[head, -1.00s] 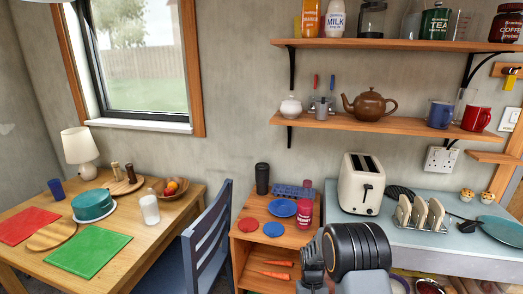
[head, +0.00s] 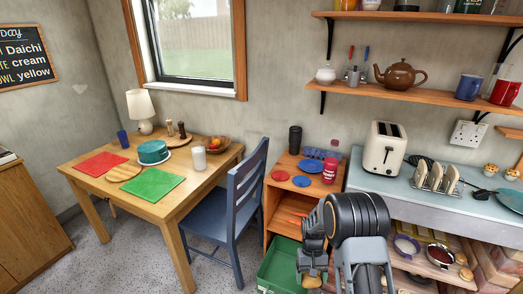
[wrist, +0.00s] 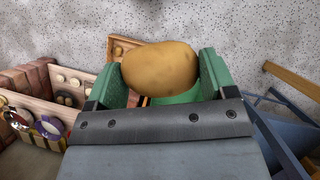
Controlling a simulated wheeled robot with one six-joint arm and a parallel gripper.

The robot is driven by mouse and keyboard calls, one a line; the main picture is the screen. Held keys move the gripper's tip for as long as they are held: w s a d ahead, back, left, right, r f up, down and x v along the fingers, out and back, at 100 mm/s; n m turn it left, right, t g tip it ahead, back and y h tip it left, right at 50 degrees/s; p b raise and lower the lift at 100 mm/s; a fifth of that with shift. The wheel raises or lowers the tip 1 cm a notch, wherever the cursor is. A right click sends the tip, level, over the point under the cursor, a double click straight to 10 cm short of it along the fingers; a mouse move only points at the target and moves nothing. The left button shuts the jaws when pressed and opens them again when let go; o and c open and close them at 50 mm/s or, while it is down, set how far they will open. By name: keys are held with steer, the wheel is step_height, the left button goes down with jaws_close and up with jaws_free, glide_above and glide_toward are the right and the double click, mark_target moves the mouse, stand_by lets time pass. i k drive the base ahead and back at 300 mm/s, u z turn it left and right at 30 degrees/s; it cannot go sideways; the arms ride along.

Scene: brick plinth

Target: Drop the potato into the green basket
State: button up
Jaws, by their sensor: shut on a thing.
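The potato (wrist: 160,68) is a smooth yellow-brown oval, held crosswise between the two green fingers of my gripper (wrist: 158,75) in the wrist view. In the head view my gripper (head: 312,264) points down, with the potato (head: 311,281) partly showing at its tip near the bottom edge. The green basket (head: 277,262) stands low on the left of the gripper, cut off by the frame's bottom edge. In the wrist view part of the basket (wrist: 187,96) shows behind the potato, mostly hidden. How far the potato is above the basket, I cannot tell.
A blue chair (head: 238,195) stands left of the basket, beside a wooden table (head: 140,200). A wooden shelf unit (head: 285,200) is behind it. A counter (head: 450,208) with a toaster (head: 383,148) stands right, above lower shelves of bowls. Speckled floor is open at left.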

mark_target(281, 260)
steer(key=u, duration=0.65)
steer(key=i, duration=1.05)
steer(key=z, duration=0.2)
